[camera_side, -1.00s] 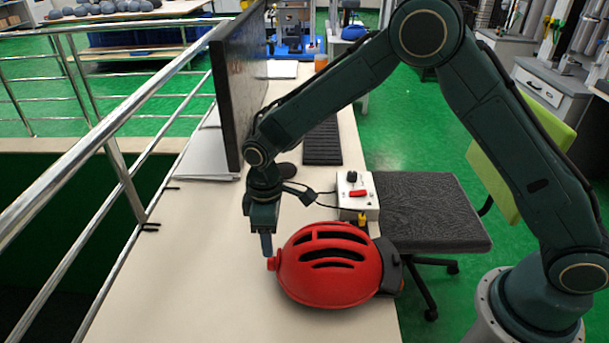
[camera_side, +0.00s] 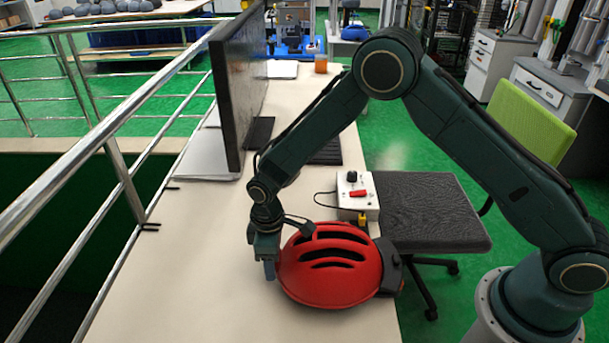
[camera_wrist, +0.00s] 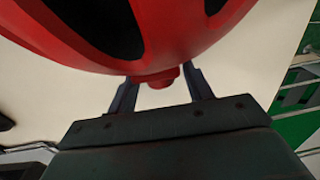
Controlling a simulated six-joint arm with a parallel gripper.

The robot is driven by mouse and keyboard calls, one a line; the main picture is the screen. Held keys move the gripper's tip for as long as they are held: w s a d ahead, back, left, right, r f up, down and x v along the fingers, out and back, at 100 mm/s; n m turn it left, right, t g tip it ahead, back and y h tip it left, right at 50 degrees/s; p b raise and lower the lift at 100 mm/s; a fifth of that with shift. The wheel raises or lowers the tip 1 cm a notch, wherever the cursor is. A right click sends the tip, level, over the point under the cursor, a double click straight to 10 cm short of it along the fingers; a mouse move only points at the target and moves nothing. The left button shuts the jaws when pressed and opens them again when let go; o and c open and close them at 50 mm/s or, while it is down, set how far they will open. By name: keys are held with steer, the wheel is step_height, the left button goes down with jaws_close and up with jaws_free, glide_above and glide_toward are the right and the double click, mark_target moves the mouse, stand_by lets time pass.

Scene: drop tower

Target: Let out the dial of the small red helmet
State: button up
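The small red helmet (camera_side: 330,266) lies on the cream table, with dark vent slots on its shell and a black part at its right end. Its red dial (camera_wrist: 163,77) shows in the wrist view under the helmet's edge, between my two fingers. My gripper (camera_side: 269,270) points down at the helmet's left end, where it hides the dial in the side view. In the wrist view my gripper (camera_wrist: 158,92) has its fingers apart, one on each side of the dial, with pale table visible between. I cannot tell whether either finger touches the dial.
A white control box (camera_side: 357,196) with a black knob and a red switch stands behind the helmet. A monitor (camera_side: 240,85) and a keyboard (camera_side: 327,152) are farther back. A metal railing (camera_side: 125,180) runs along the left. The table left of the helmet is clear.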

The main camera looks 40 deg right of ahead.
steer(key=c, duration=0.9)
steer(key=shift+o, duration=0.2)
steer(key=shift+d, duration=0.1)
steer(key=shift+w+d+f+g+y, duration=0.1)
steer(key=shift+w+g+y, duration=0.05)
steer(key=shift+g+y, duration=0.65)
steer(key=shift+w+d+f+g+y, duration=0.1)
steer(key=shift+w+g+y, duration=0.05)
steer(key=shift+g+y, duration=0.65)
steer(key=shift+d+g+y, duration=0.1)
steer(key=shift+g+y, duration=0.5)
steer(key=shift+w+f+g+y, duration=0.1)
steer(key=shift+w+g+y, duration=0.05)
steer(key=shift+g+y, duration=0.95)
steer(key=o, duration=1)
